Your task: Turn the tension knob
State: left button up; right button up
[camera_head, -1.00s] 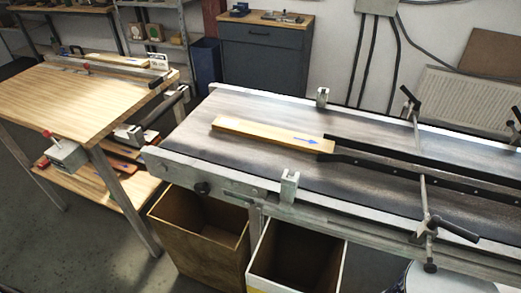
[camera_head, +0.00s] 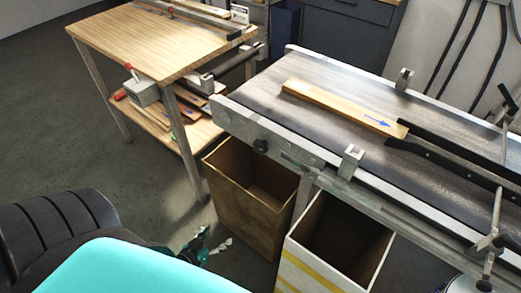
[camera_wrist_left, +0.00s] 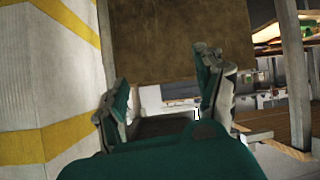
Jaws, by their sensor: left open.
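The likely tension knob (camera_head: 260,146) is a small black knob on the near side of the conveyor frame (camera_head: 240,121), close to its left end, in the head view. My left gripper (camera_head: 208,246) is low in front of the conveyor, below and left of the knob and apart from it. In the left wrist view its two green-and-grey fingers (camera_wrist_left: 165,95) are spread with nothing held between them. The knob cannot be made out in the wrist view. My right gripper is not in view.
A brown bin (camera_head: 220,205) and a white bin with yellow stripes (camera_head: 310,274) stand under the conveyor. A wooden board (camera_head: 345,108) with a blue arrow lies on the belt. A wooden table (camera_head: 150,48) stands at left.

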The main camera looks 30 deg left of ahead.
pick_arm(q)
jog(key=w+r+t, duration=0.4)
jog(key=r, duration=1)
jog(key=t+h, duration=0.2)
jog(key=t, duration=0.1)
send_near(258, 149)
jog(key=shift+n, duration=0.3)
jog(key=w, duration=0.6)
jog(key=w+d, duration=0.1)
jog(key=w, duration=0.2)
jog(key=shift+r+p, duration=0.25)
jog(key=shift+p, duration=0.05)
jog(key=shift+w, duration=0.75)
jog(key=shift+c, duration=0.2)
jog(key=c, duration=1.1)
